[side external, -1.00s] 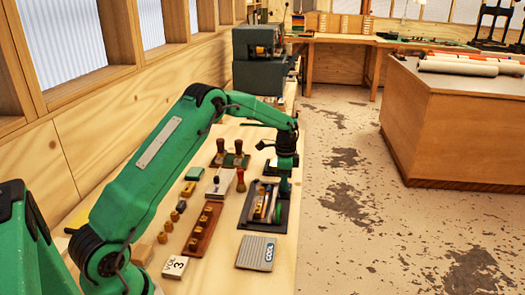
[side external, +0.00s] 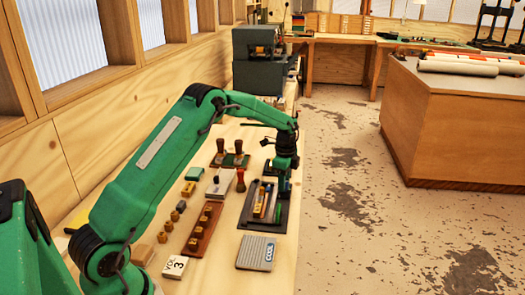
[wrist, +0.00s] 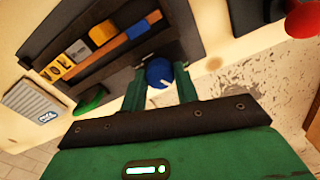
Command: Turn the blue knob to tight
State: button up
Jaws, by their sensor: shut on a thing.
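The blue knob (wrist: 160,73) sits at the edge of the dark tray (wrist: 190,40) in the wrist view, with a short white mark on its face. My gripper (wrist: 158,78) is shut on it, with one green finger on each side. In the side external view my gripper (side external: 283,182) points down at the right part of the dark tray (side external: 248,222). The knob is hidden there behind the fingers. I cannot read any label for tight.
A grey ribbed pad (side external: 255,252) lies in front of the tray. A red-topped handle (side external: 240,180) stands at its left. Wooden knobs on a brown board (side external: 203,235) stand farther left.

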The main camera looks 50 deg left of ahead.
jog(key=o, duration=1)
jog(key=shift+r, duration=0.15)
jog(key=shift+r, duration=3.85)
